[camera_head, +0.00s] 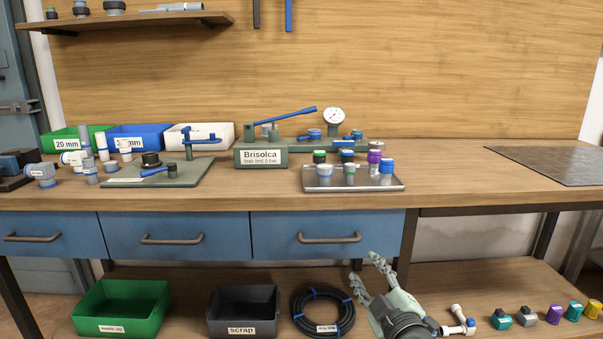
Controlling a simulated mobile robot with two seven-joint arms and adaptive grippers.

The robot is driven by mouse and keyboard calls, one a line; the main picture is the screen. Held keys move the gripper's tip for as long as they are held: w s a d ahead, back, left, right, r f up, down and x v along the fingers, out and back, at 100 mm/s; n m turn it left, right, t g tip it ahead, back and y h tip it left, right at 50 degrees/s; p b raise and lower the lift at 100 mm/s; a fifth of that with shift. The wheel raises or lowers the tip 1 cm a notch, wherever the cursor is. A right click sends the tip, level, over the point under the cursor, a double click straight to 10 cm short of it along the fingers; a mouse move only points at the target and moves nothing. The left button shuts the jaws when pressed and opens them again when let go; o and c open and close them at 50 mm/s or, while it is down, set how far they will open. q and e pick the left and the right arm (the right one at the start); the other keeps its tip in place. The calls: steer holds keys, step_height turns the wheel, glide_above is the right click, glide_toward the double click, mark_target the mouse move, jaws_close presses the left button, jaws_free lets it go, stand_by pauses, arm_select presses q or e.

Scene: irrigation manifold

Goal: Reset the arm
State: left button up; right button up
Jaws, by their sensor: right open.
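My right gripper (366,272) is at the bottom, right of centre, in front of the bench and over the lower shelf. Its fingers point up and are spread apart, with nothing between them. Only the gripper and the wrist below it show of my right arm. My left gripper is not in view. On the bench, a green test pump (262,155) labelled "Brisolca" has a blue lever (285,117) slanting up to the right. A round gauge (334,117) stands at its right.
A metal tray (390,184) holds several capped fittings. A green plate (197,179) with clamps lies left of it. Bins line the bench's back left. The lower shelf holds a green bin (165,312), a scrap bin (272,310), coiled hose (323,314) and several fittings. The bench's right front is clear.

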steer(key=s+d+f+m+g+h, duration=0.1)
steer(key=s+d+f+m+g, duration=0.2)
steer(key=f, duration=0.4)
steer(key=s+d+f+m+g+h, duration=0.25)
steer(key=s+f, duration=0.25)
steer(key=f, duration=0.3)
steer(key=s+d+f+m+g+h, duration=0.1)
steer(key=s+d+f+g, duration=0.15)
steer(key=s+f, duration=0.35)
steer(key=s+d+f+m+g, duration=0.2)
steer(key=s+f+g, duration=0.1)
steer(key=s+f, duration=0.4)
steer(key=s+d+f+m+g, duration=0.2)
steer(key=s+f, duration=0.5)
steer(key=s, duration=0.6)
steer(key=shift+d+f+g, duration=0.3)
steer(key=shift+d+g, duration=0.1)
steer(key=shift+g, duration=0.2)
steer(key=shift+m, duration=0.25)
